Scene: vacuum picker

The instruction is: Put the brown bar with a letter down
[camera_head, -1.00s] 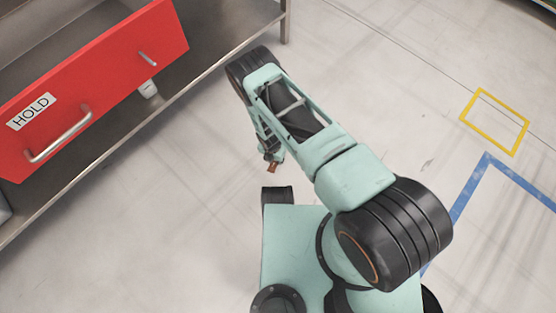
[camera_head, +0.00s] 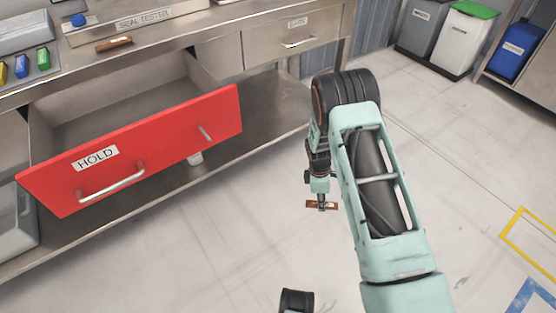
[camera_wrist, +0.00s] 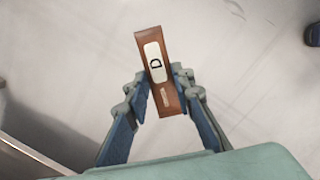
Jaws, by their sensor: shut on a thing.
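The brown bar (camera_wrist: 169,99) carries a pale label with the letter D. My gripper (camera_wrist: 162,92) is shut on it, with one finger on each long side, in the wrist view. In the head view the bar (camera_head: 314,204) hangs below my gripper (camera_head: 321,200), above the open floor and to the right of the red drawer. The red drawer (camera_head: 150,140), labelled HOLD, stands open, and the part of its inside that shows looks empty. Another brown bar (camera_head: 114,44) lies on the bench top by the SEAL TESTER sign; no letter can be read on it.
The steel bench (camera_head: 75,80) runs along the left and back. A lower shelf (camera_head: 265,120) lies under the drawer. Yellow, green and blue items (camera_head: 43,58) stand at far left. Bins (camera_head: 465,40) stand at back right. The floor (camera_head: 230,235) around the gripper is clear.

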